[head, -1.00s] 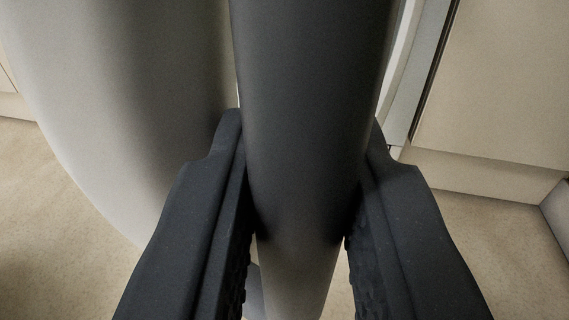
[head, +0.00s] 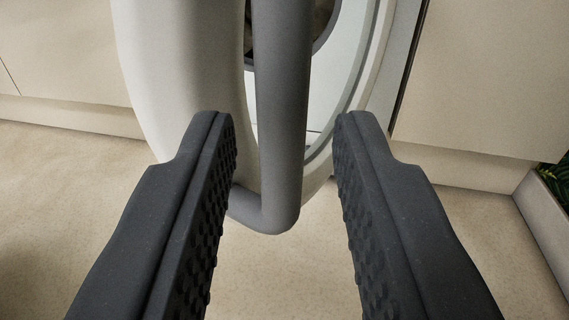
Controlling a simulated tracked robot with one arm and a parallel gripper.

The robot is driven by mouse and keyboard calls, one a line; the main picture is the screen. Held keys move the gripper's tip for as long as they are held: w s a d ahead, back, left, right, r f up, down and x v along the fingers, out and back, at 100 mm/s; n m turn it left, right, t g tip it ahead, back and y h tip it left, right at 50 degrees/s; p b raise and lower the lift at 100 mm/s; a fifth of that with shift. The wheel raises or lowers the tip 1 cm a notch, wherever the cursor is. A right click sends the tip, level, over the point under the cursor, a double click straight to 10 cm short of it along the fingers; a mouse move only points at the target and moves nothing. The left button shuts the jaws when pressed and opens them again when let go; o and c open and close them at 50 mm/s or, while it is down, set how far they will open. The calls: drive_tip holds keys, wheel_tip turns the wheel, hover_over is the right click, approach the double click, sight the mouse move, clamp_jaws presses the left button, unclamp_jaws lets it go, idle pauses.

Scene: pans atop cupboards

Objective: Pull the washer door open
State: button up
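The washer door (head: 180,75) is a thick, pale rounded ring standing ajar at upper left, swung away from the washer front (head: 398,60). Its grey bar handle (head: 281,100) runs down the middle and bends left into the door at its lower end. Right of and behind the handle, part of the round washer opening (head: 365,75) shows. My gripper (head: 285,118) is open and empty. Its two dark ribbed fingers lie left and right of the handle in the picture, with clear gaps on both sides. The door's upper part is out of frame.
Beige cupboard fronts (head: 485,80) stand right of the washer, with more cupboards (head: 60,55) at left. A planter (head: 545,200) with green leaves (head: 555,178) is at the right edge. The beige floor (head: 70,200) below is clear.

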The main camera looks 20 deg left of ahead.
drive_tip(key=b+v, duration=0.1)
drive_tip(key=v, duration=0.5)
drive_tip(key=shift+s+d, duration=0.2)
drive_tip(key=shift+s, duration=0.15)
drive_tip(key=shift+c, duration=0.3)
